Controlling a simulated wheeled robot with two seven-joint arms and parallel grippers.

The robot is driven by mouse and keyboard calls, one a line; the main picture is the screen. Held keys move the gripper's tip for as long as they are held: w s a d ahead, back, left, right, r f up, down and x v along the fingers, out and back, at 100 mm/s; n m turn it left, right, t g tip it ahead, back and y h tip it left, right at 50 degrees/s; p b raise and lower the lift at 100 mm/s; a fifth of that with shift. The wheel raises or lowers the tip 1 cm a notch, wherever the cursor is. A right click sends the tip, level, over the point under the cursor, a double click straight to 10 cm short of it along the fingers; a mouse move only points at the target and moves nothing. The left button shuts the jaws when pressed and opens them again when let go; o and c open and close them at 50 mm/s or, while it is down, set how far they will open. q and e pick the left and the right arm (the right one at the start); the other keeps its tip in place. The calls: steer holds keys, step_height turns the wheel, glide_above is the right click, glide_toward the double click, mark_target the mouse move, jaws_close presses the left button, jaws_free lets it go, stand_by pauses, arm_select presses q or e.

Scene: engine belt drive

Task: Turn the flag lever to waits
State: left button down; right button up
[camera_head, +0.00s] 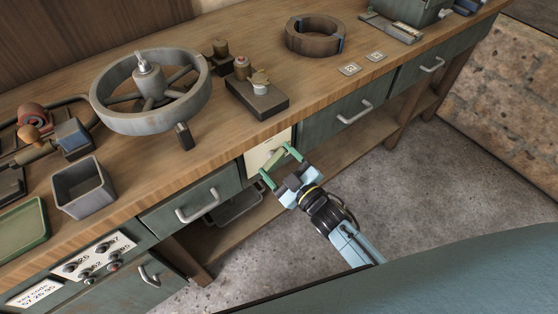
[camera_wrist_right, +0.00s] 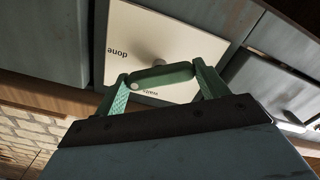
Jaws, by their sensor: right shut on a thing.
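The flag lever is a green bar (camera_wrist_right: 163,76) on a pivot in front of a white plate (camera_wrist_right: 150,35) on the bench front. The plate bears the word "done" at its upper left in the wrist view, and a partly covered word, apparently "waits", just below the bar. My right gripper (camera_head: 280,166) has its green fingers at the two ends of the bar and is shut on it. The bar also shows between the fingers in the wrist view, with a pale dot at its left end. My left gripper is not in view.
Drawers with handles (camera_head: 354,111) flank the plate. On the bench (camera_head: 330,82) stand a grey flywheel (camera_head: 151,117), a dark block with knobs (camera_head: 257,98), a dark ring (camera_head: 315,36) and a grey bin (camera_head: 84,190). The floor before the bench is clear.

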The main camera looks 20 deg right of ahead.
steer(key=n, duration=0.2)
steer(key=shift+n, duration=0.4)
steer(key=n, duration=0.2)
steer(key=shift+n, duration=0.4)
steer(key=n, duration=0.2)
steer(key=shift+n, duration=0.3)
steer(key=shift+n+b, duration=0.45)
steer(key=shift+n, duration=1.35)
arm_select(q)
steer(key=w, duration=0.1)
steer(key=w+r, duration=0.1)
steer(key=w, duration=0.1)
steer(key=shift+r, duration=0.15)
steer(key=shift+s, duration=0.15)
arm_select(e)
steer(key=o, duration=0.6)
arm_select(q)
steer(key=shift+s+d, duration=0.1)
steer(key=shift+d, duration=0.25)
arm_select(e)
steer(key=o, duration=0.4)
